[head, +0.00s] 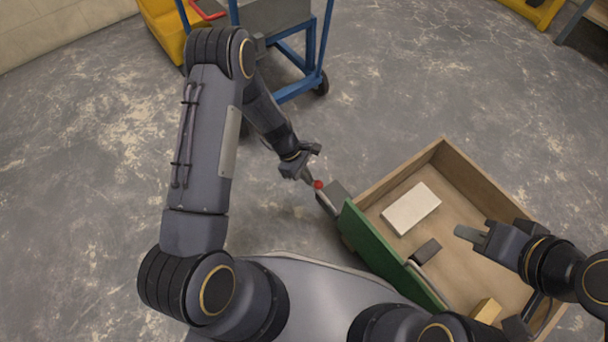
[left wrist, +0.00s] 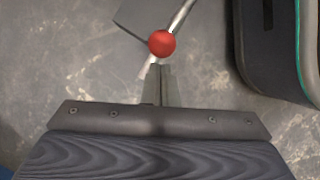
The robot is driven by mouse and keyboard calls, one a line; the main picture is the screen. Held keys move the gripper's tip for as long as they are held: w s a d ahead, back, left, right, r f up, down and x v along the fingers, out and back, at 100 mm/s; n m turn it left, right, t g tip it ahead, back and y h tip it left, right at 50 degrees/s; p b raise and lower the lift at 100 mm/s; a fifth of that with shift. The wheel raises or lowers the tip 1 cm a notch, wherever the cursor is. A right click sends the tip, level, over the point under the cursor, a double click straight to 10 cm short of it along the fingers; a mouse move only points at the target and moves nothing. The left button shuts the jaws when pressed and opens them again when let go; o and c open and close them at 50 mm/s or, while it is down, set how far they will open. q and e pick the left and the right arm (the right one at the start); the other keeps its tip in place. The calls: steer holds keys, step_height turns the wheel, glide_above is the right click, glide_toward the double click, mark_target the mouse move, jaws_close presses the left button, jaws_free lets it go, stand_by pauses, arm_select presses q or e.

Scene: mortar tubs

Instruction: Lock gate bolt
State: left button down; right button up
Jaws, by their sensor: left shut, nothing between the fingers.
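A red ball knob (head: 318,184) sits on a pale metal rod (head: 326,203) beside a grey plate (head: 338,191), at the far left end of a green gate panel (head: 385,255). My left gripper (head: 309,176) is at the knob, fingers shut with nothing between them. In the left wrist view the red knob (left wrist: 162,43) is just beyond the shut fingertips (left wrist: 160,70); whether they touch cannot be told. The rod (left wrist: 181,17) runs past the knob there. My right gripper (head: 468,234) is above the wooden box; its finger gap is unclear.
The wooden box (head: 488,190) behind the green panel holds a white block (head: 411,208) and a yellow block (head: 487,310). A dark grey piece (head: 426,251) with a rod is near the panel. A blue-framed cart (head: 302,82) stands behind. Floor to the left is clear.

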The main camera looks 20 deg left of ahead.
arm_select(q)
steer(key=shift+s+d+p, duration=0.25)
steer(key=shift+s+d, duration=0.55)
steer(key=shift+d, duration=0.25)
steer(key=shift+s+d+p, duration=0.2)
steer(key=shift+s+d, duration=0.55)
steer(key=shift+d, duration=0.25)
arm_select(e)
steer(key=shift+r, duration=0.45)
arm_select(q)
steer(key=shift+a, duration=0.1)
